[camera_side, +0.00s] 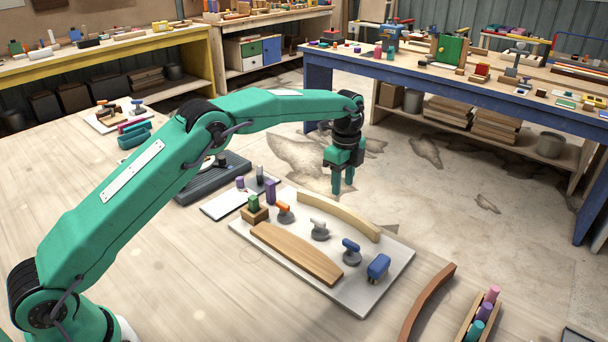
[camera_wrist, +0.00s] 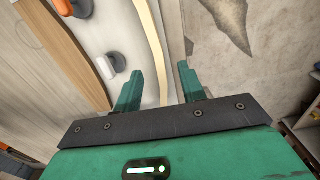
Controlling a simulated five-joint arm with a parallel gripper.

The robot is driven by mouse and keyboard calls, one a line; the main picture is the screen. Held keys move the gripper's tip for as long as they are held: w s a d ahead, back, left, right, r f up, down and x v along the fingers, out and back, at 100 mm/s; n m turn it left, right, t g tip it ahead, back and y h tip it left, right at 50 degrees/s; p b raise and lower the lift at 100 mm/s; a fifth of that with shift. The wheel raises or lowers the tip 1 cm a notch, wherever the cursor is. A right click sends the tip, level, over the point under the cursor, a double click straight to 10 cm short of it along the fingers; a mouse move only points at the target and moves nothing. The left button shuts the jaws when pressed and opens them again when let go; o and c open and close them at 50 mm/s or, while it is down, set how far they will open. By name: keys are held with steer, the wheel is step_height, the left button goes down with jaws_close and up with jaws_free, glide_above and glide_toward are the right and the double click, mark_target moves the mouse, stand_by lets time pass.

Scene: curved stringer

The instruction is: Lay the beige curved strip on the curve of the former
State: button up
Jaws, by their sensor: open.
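The beige curved strip (camera_side: 340,217) stands on its edge along the far side of a pale board and bows gently. In the wrist view the strip (camera_wrist: 154,40) runs between my fingers, with its near end hidden. The former (camera_side: 296,254), a brown wooden block with a curved long side, lies on the near side of the board. It also shows at the left of the wrist view (camera_wrist: 62,45). The strip is apart from the former. My gripper (camera_side: 342,190) points down, open and empty, above the far side of the strip; its fingertips show in the wrist view (camera_wrist: 159,70).
Orange (camera_side: 285,211), grey (camera_side: 320,230) and blue (camera_side: 351,250) knobbed clamps stand between strip and former. A reddish-brown curved strip (camera_side: 427,303) and a peg tray (camera_side: 478,318) lie to the right.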

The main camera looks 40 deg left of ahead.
mark_target(340, 206)
steer(key=shift+s+a+f, duration=0.1)
steer(key=shift+s+f, duration=0.05)
steer(key=shift+f, duration=3.4)
jaws_close()
